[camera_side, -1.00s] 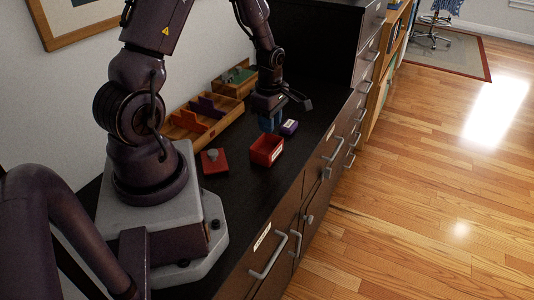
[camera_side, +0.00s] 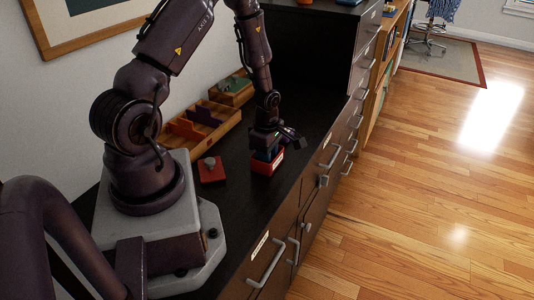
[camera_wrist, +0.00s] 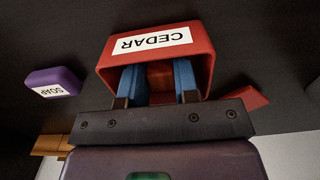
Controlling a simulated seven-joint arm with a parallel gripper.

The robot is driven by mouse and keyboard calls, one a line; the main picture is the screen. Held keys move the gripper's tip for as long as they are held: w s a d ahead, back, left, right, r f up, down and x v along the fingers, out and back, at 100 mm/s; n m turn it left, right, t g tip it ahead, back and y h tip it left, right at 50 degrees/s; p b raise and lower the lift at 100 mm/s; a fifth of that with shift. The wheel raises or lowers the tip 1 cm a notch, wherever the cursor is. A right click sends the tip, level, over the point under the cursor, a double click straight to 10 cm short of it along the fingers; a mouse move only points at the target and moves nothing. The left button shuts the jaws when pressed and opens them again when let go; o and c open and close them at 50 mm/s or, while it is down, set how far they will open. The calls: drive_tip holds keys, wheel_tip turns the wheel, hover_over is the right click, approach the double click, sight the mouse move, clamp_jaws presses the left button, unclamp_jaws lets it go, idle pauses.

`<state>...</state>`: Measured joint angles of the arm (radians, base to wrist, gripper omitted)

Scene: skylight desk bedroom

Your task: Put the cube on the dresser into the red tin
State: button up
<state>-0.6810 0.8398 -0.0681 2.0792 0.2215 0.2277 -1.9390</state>
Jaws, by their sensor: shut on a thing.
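The red tin (camera_side: 263,168), open at the top, stands on the dark dresser top (camera_side: 240,215). In the wrist view the red tin (camera_wrist: 204,63) shows a white label reading CEDAR. My gripper (camera_side: 267,153) points down over it, and in the wrist view the blue fingers of my gripper (camera_wrist: 159,76) reach inside its rim. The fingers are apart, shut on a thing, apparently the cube. The cube cannot be made out clearly; only a reddish patch shows between the fingers, which may be the tin's inside.
A purple box (camera_wrist: 54,82) labelled SOAP lies beside the tin. A red lid-like piece (camera_side: 212,173) with a grey knob lies left of the tin. A wooden divided tray (camera_side: 228,122) stands along the wall. The dresser's front edge is close on the right.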

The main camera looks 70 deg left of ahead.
drive_tip(key=o, duration=0.9)
drive_tip(key=w+d+r+m+t, duration=0.1)
drive_tip(key=d+r+m, duration=0.15)
drive_tip(key=r, duration=0.75)
drive_tip(key=d+r+m, duration=0.2)
drive_tip(key=r+m, duration=0.2)
drive_tip(key=r, duration=0.6)
drive_tip(key=shift+s+d+r+m+t, duration=0.75)
drive_tip(key=shift+s+d+r+m, duration=0.7)
drive_tip(key=shift+d+r+m, duration=1.45)
drive_tip(key=shift+s+d+r+m+t, duration=0.8)
drive_tip(key=shift+s+d+r+m, duration=1.05)
drive_tip(key=shift+m, duration=2.1)
drive_tip(key=shift+s+d+r+m+t, duration=0.75)
drive_tip(key=shift+s+d+r+m, duration=0.3)
drive_tip(key=shift+d+r+m, duration=1.9)
drive_tip(key=shift+a+f+m, duration=0.25)
drive_tip(key=shift+f+m, duration=0.2)
drive_tip(key=shift+f, duration=0.35)
